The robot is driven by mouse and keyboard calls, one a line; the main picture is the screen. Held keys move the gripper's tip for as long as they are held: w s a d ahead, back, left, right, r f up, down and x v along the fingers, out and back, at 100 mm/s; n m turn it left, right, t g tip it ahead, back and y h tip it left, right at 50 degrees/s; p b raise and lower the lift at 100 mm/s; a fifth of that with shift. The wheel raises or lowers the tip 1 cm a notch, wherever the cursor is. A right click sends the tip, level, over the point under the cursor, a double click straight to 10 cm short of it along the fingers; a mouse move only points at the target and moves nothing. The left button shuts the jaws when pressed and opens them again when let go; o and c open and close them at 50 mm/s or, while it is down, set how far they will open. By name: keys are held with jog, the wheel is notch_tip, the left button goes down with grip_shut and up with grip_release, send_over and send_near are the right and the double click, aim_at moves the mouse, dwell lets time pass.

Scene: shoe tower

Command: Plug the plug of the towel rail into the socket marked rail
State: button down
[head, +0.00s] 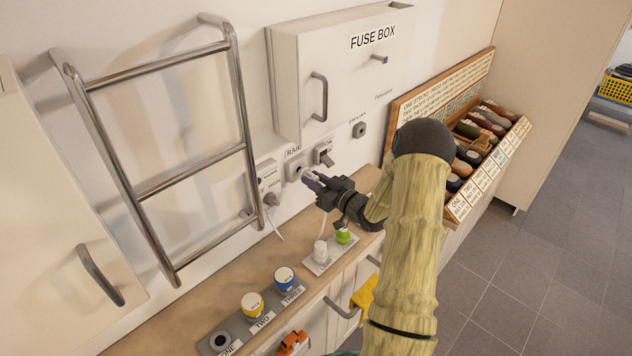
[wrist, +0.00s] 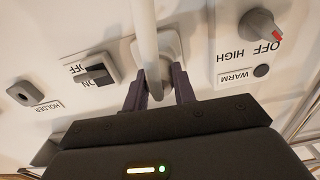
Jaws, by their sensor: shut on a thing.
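My gripper (head: 311,181) is shut on the pale plug, close in front of the wall socket marked RAIL (head: 296,170). In the wrist view, my gripper (wrist: 160,88) has its two dark fingers either side of the plug (wrist: 154,86), with its thick white cord (wrist: 145,35) rising in front of the socket plate (wrist: 172,48). The plug overlaps the plate there, and I cannot tell whether it is seated or just short of it. The plug's front is hidden. The chrome towel rail (head: 190,186) is on the wall at left.
A control box with a knob (head: 270,199) is left of the socket; an on/off switch (head: 324,155) is right. The fuse box (head: 300,80) juts out above. On the counter stand yellow (head: 252,304), blue (head: 284,278), white (head: 320,250) and green (head: 343,236) items.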

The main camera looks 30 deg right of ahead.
jog(key=shift+b+x, duration=0.35)
jog(key=shift+x, duration=0.7)
jog(key=c, duration=1.1)
grip_release()
jog(key=shift+o, duration=0.2)
jog(key=shift+s+d+f, duration=0.1)
jog(key=shift+s+d, duration=0.15)
jog(key=shift+s, duration=0.15)
jog(key=b+v, duration=0.4)
jog(key=v, duration=1.2)
jog(key=shift+s, duration=0.2)
